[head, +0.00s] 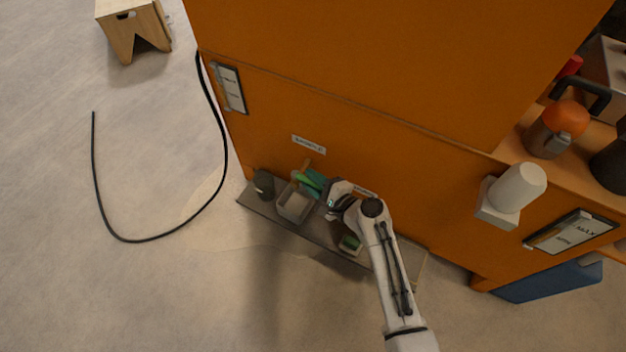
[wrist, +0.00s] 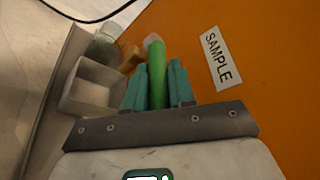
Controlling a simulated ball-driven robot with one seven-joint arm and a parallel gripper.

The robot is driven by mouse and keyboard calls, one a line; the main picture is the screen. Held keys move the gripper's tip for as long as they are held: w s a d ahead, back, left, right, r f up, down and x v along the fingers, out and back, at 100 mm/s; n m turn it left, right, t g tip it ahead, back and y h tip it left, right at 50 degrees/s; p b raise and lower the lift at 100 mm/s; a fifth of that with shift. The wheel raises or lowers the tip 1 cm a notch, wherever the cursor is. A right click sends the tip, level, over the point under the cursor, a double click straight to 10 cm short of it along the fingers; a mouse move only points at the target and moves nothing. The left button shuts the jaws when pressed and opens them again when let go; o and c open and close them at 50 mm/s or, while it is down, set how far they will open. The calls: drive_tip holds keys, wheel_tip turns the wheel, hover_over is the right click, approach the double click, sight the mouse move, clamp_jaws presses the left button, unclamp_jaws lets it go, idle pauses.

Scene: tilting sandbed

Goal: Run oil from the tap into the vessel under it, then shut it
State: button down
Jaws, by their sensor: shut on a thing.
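The tap (head: 306,165) is a small brown fitting on the orange wall, below a label; it also shows in the wrist view (wrist: 130,58), by the SAMPLE label. A green lever (wrist: 157,85) with a pale tip lies between the teal fingers of my gripper (wrist: 158,70), which is shut on it. In the head view my gripper (head: 314,180) reaches in from the right. An open grey square box (head: 295,206) stands on the shelf below the tap, with a dark jar (head: 263,184) to its left. I see no oil stream, and cannot tell which vessel is directly under the outlet.
The narrow grey shelf (head: 262,213) runs along the wall's foot. A small green-topped item (head: 350,244) sits on it beside my arm. A black hose (head: 222,150) curves over the floor at left. A wooden stool (head: 135,28) stands farther off.

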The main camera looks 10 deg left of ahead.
drive_tip(key=shift+s, duration=0.15)
drive_tip(key=shift+s+a+m+t+h+p, duration=0.15)
drive_tip(key=shift+s+m+t+h+p, duration=0.1)
drive_tip(key=shift+m+t+h+p, duration=0.45)
drive_tip(key=shift+s+a+m+t+h+p, duration=0.2)
drive_tip(key=shift+s+m+t+h+p, duration=0.1)
drive_tip(key=shift+m+t+h+p, duration=0.4)
drive_tip(key=shift+s+a+m+t+h+p, duration=0.15)
drive_tip(key=shift+s+m+t+h+p, duration=0.1)
drive_tip(key=shift+m+t+h+p, duration=0.45)
drive_tip(key=shift+m+h, duration=0.4)
drive_tip(key=shift+h, duration=0.2)
drive_tip(key=shift+s+a+m+t+h+p, duration=0.25)
drive_tip(key=shift+m+t+h+p, duration=0.1)
drive_tip(key=shift+m+h, duration=0.35)
drive_tip(key=shift+s+a+m+t+h+p, duration=0.25)
drive_tip(key=shift+m+h, duration=0.25)
drive_tip(key=shift+h, duration=0.4)
drive_tip(key=shift+f+m+h, duration=0.1)
drive_tip(key=shift+m+h, duration=0.2)
drive_tip(key=c, duration=1)
unclamp_jaws()
drive_tip(key=shift+c, duration=0.2)
